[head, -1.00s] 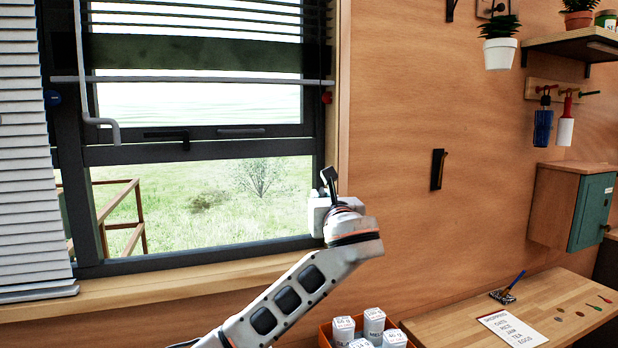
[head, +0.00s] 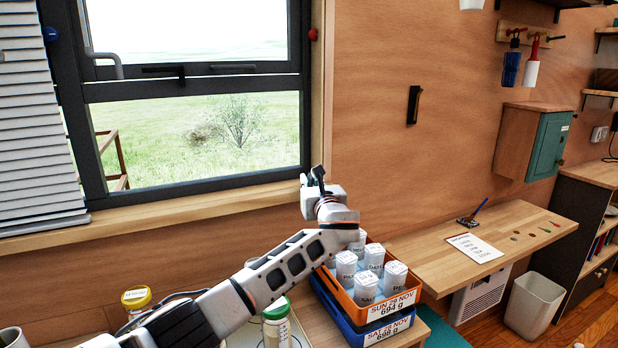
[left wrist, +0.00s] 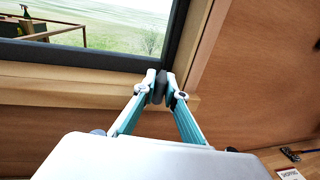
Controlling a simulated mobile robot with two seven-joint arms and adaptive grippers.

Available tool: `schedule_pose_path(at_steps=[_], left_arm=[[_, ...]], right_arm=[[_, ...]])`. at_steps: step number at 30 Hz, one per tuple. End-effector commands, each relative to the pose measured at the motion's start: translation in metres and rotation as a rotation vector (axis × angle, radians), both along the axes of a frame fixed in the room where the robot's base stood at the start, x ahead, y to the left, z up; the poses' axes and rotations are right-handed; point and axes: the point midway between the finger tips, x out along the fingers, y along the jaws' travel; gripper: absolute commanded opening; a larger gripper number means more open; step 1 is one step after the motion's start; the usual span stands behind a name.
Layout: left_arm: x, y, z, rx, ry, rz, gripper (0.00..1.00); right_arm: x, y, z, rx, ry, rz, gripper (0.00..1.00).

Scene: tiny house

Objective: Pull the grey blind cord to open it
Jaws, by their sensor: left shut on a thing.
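My left gripper (head: 315,174) is in front of the window frame's lower right corner, just above the sill. In the left wrist view its fingertips (left wrist: 159,88) are closed on a small dark grey piece, which I take to be the end of the grey blind cord (left wrist: 159,90). The rest of the cord cannot be made out. The middle window (head: 200,140) shows bare glass up to the top of the head view, with no slats in sight. Another blind (head: 30,130), with white slats, hangs lowered at the left. My right gripper is not in view.
Below my left arm stand an orange crate (head: 391,301) of white-capped containers and a jar (head: 276,325). A red knob (head: 313,34) is on the right window frame. The wooden wall to the right is mostly clear, with a black handle (head: 413,105).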

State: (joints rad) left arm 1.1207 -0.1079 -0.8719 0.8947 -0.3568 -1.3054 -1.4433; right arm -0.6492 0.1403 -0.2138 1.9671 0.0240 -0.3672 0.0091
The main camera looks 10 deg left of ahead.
Motion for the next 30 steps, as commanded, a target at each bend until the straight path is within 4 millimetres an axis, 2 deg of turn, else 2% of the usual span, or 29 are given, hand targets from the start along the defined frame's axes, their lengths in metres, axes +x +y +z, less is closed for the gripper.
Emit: schedule_pose_path(at_steps=[10,11,12,13,23,30], left_arm=[[0.0,0.0,0.001,0.0,-0.003,0.0,0.0],[0.0,0.0,0.001,0.0,-0.003,0.0,0.16],[0.0,0.0,0.001,0.0,-0.003,0.0,0.27],[0.0,0.0,0.001,0.0,-0.003,0.0,0.28],[0.0,0.0,0.0,-0.001,-0.001,0.0,0.28],[-0.016,-0.007,-0.001,-0.002,-0.002,-0.002,0.28]], right_arm=[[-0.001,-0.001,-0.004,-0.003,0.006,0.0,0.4],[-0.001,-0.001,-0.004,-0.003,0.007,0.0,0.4],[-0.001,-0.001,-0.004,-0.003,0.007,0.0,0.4],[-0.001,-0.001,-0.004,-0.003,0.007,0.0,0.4],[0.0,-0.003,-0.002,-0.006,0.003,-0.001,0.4],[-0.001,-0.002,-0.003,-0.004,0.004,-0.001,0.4]])
